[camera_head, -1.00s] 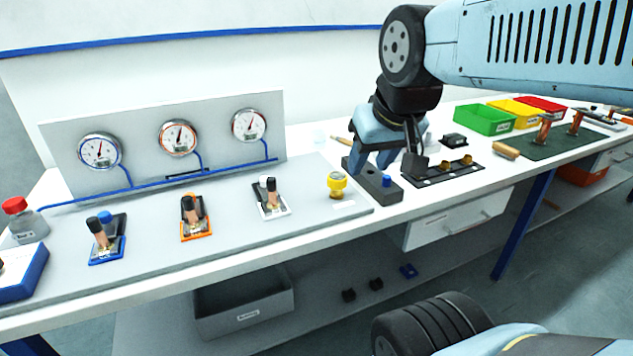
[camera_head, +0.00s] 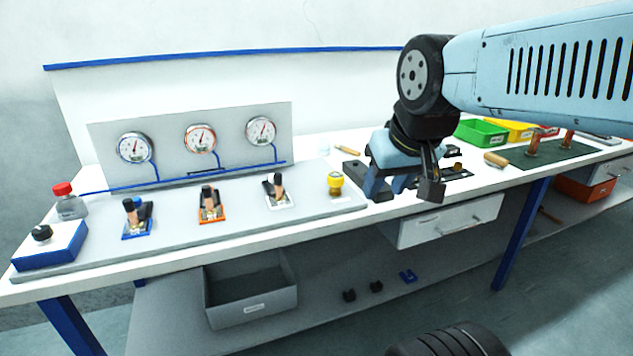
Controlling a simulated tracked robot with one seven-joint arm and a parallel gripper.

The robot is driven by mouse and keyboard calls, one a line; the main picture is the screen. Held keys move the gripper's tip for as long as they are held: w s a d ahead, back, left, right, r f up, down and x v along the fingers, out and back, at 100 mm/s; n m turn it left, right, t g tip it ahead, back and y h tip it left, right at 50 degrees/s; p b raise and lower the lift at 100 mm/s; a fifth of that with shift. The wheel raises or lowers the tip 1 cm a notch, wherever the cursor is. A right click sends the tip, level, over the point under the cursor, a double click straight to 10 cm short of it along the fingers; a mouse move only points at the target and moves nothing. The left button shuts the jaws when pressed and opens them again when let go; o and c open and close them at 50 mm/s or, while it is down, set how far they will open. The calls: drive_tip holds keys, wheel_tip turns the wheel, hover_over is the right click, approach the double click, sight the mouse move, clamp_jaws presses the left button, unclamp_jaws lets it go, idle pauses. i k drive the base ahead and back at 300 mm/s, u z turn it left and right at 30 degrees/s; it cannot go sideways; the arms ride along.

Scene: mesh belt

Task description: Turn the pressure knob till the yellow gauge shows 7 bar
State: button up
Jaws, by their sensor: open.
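Three round gauges stand on an upright grey panel: a blue-rimmed one (camera_head: 135,147), an orange-rimmed one (camera_head: 200,138) and a pale-rimmed one (camera_head: 261,131). I see no clearly yellow rim. Their needles show, but the scale numbers are too small to read. A yellow knob (camera_head: 336,181) stands upright on the right end of the grey board. My gripper (camera_head: 385,187) is open, pointing down, to the right of the yellow knob and apart from it. Its fingers partly hide a dark block behind them.
Lever valves on blue (camera_head: 137,231), orange (camera_head: 211,213) and white (camera_head: 280,199) bases stand left of the knob. A green bin (camera_head: 482,132) stands at right. Bare bench edge runs in front.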

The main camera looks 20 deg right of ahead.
sight(62, 189)
drive_tip(key=z, duration=0.1)
drive_tip(key=i, duration=0.8)
drive_tip(key=z, duration=1.15)
drive_tip(key=k, duration=1.05)
